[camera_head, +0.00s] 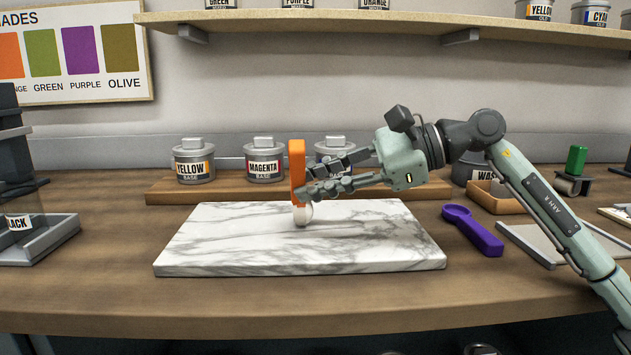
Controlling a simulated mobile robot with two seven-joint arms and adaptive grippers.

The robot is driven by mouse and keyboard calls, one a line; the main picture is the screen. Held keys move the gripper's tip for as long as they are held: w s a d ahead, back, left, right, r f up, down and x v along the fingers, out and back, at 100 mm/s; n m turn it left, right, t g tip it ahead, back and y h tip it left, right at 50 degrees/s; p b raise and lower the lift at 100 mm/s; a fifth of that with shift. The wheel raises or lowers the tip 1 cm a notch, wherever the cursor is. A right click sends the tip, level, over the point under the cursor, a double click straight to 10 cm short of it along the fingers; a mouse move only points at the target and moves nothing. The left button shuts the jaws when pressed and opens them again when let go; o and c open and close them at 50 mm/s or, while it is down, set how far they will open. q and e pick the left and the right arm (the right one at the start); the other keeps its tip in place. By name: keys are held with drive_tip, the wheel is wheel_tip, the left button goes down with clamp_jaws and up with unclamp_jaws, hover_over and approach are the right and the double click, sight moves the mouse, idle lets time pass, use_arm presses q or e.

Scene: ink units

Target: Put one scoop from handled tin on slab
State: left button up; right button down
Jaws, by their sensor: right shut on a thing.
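The white marble slab (215,247) lies flat in the middle of the table. My right gripper (304,180) is shut on an orange-handled tool (297,165), held upright over the slab's back middle. The tool's pale rounded lower end (302,214) is at the slab surface; I cannot tell whether it touches. Tins with grey knobs on top stand on a wooden riser behind: a yellow-labelled tin (194,162), a magenta-labelled tin (264,160) and a third tin (335,146), partly hidden by my gripper. Which is the handled tin is unclear. My left gripper is out of view.
A purple scoop (472,229) lies right of the slab. Beyond it are a grey tray (535,243), a wooden tray (490,203) and a green-handled tool (576,160). A bin labelled BLACK (45,240) stands at left. The table's front strip is clear.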

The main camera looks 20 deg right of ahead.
drive_tip(key=shift+f+b, duration=0.25)
drive_tip(key=shift+b, duration=0.45)
idle(2.0)
drive_tip(key=shift+r+p, duration=1.8)
drive_tip(key=shift+r, duration=0.85)
